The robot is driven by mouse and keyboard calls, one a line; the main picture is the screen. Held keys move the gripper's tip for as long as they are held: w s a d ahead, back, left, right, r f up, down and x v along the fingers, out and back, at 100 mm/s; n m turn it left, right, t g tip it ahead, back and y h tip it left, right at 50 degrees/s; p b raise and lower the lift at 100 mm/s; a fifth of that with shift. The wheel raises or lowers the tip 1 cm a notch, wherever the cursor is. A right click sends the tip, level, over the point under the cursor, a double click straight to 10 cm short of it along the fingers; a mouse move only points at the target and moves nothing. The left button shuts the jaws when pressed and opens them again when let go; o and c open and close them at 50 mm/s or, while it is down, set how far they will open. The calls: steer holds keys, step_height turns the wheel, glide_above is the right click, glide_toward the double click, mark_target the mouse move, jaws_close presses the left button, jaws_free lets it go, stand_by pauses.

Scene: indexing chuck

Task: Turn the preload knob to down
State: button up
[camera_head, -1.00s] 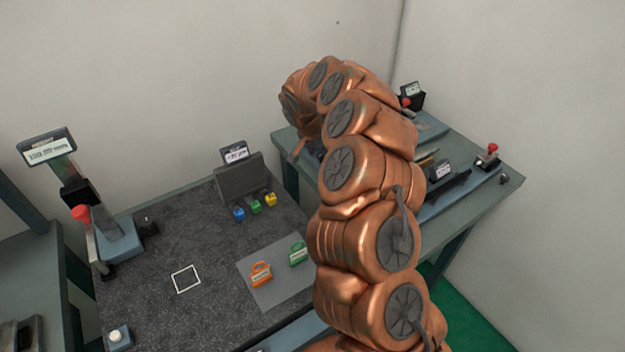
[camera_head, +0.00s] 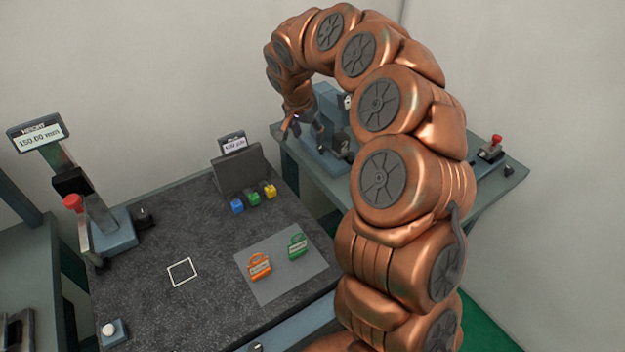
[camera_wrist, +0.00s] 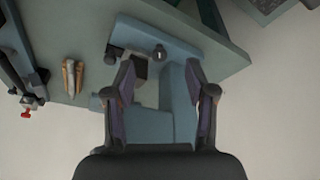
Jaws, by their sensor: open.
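A blue-grey fixture (camera_head: 322,157) stands on the back right table, partly hidden by my arm. A dark knob-like part (camera_head: 341,144) sits at its right side. No label marks the preload knob, so I cannot tell which part it is. My gripper (camera_head: 299,124) hangs above the fixture's left side. In the wrist view the same fixture (camera_wrist: 178,110) lies below my open gripper (camera_wrist: 159,70), its two fingers spread. A dark part (camera_wrist: 115,52) and a small round pale-tipped part (camera_wrist: 158,52) show near the fixture's far edge. Nothing is held.
The dark-topped table (camera_head: 215,300) holds a height gauge (camera_head: 110,230), a grey mat (camera_head: 290,285) with orange (camera_head: 259,267) and green (camera_head: 298,246) tags, and several coloured blocks (camera_head: 254,196). A red-topped device (camera_head: 491,149) stands right. The wall is close behind.

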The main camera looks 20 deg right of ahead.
steer(key=s+a+r+n+y, duration=0.1)
steer(key=s+a+r+n, duration=0.1)
steer(key=s, duration=0.8)
steer(key=s+a+r+n+g+b, duration=0.1)
steer(key=s+a+n, duration=0.3)
steer(key=s, duration=0.6)
steer(key=shift+s+a+r+n+g+y, duration=0.35)
steer(key=shift+a+r, duration=0.2)
steer(key=shift+r, duration=0.25)
steer(key=shift+w, duration=0.1)
